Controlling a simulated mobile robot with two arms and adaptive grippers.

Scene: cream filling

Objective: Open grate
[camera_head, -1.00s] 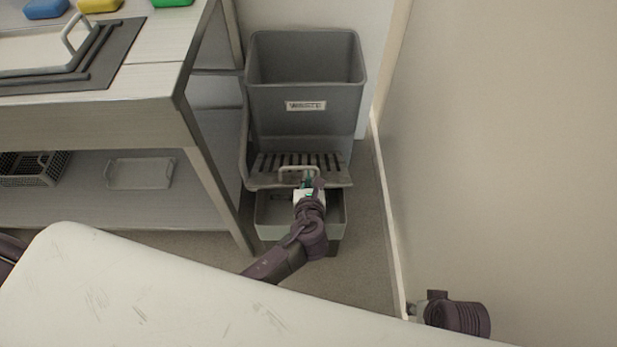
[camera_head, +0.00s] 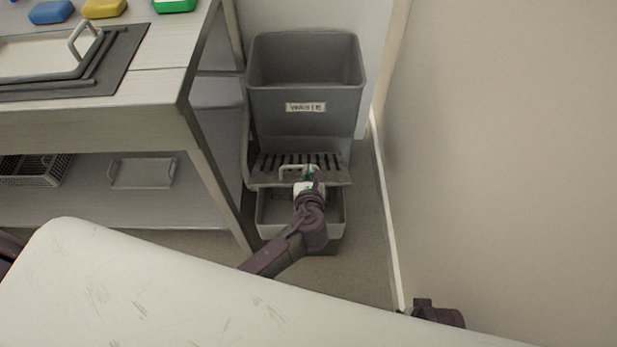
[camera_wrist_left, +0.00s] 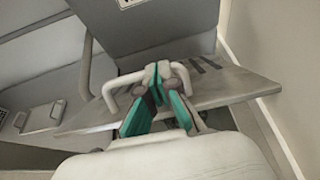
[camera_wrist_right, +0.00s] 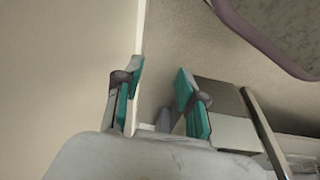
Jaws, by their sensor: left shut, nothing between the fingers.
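The grey slotted grate (camera_head: 267,163) sits below the waste bin and above a lower tray (camera_head: 270,226) in the head view. A pale loop handle (camera_head: 285,168) stands on its front part. In the left wrist view the grate (camera_wrist_left: 232,82) looks tilted, and the handle (camera_wrist_left: 113,84) shows on both sides of my fingers. My left gripper (camera_head: 308,180) is at this handle. Its green-padded fingertips (camera_wrist_left: 158,72) are shut together over the bar's middle, with nothing visibly gripped; whether they hook it is unclear. My right gripper (camera_wrist_right: 153,85) is open and empty, beside the wall.
The grey waste bin (camera_head: 306,68) stands behind the grate. A workbench (camera_head: 160,80) with a lower shelf is close on the left; a wall (camera_head: 500,150) is close on the right. A white surface (camera_head: 150,285) fills the near foreground. Floor between is narrow.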

